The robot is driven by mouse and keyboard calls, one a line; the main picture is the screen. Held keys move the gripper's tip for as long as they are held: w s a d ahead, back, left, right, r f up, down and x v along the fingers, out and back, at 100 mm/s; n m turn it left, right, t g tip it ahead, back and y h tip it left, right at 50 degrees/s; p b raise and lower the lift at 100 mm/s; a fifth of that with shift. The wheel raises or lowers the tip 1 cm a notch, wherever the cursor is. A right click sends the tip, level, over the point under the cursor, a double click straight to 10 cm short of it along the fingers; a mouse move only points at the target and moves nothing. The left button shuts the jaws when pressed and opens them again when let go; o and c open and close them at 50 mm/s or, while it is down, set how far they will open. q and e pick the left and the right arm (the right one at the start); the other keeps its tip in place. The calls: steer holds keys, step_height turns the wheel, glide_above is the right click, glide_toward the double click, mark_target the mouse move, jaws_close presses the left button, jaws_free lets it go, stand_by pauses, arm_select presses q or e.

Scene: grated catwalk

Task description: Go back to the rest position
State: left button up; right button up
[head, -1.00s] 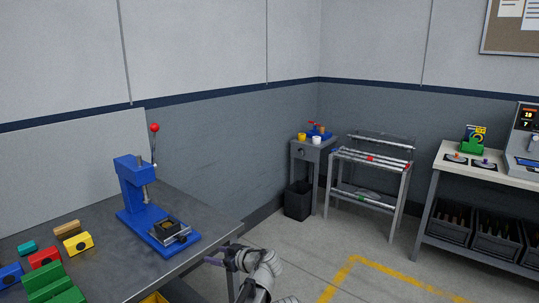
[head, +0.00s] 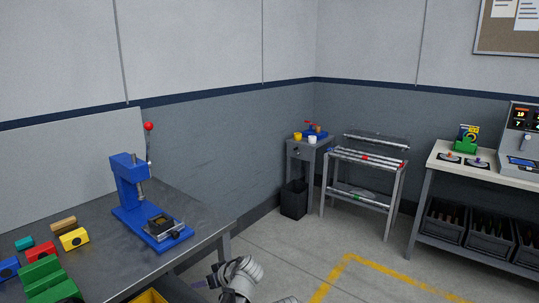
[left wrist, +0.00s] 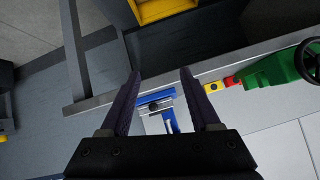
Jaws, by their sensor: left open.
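My left gripper (head: 207,283) shows low in the head view, beside the front edge of the grey workbench (head: 190,205). In the left wrist view its two dark fingers (left wrist: 160,75) stand apart with nothing between them. Past the fingertips, that view shows the bench edge and part of the blue press (left wrist: 157,97). In the head view the blue lever press (head: 130,185) with its red knob stands upright on the bench, apart from the gripper. My right gripper is not in view.
A yellow bin (head: 150,297) sits below the bench. A black waste bin (head: 294,200), a rod rack (head: 366,160) and a side table stand farther back. Floor between is clear.

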arm_select(q)
steer(key=s+d+f+m+g+h, duration=0.15)
steer(key=s+f+m+h, duration=0.25)
steer(key=s, duration=0.4)
steer(key=s+d+f+m+g+h, duration=0.1)
steer(key=s+f+m+g+h, duration=0.25)
steer(key=s, duration=0.55)
steer(key=s+d+r+m+p, duration=0.4)
steer(key=d+r+p, duration=0.3)
steer(key=d, duration=0.4)
steer(key=shift+s+g+p, duration=0.35)
steer(key=shift+s+g, duration=0.05)
steer(key=shift+s, duration=0.3)
steer(key=shift+r+m, duration=0.1)
steer(key=shift+m, duration=0.15)
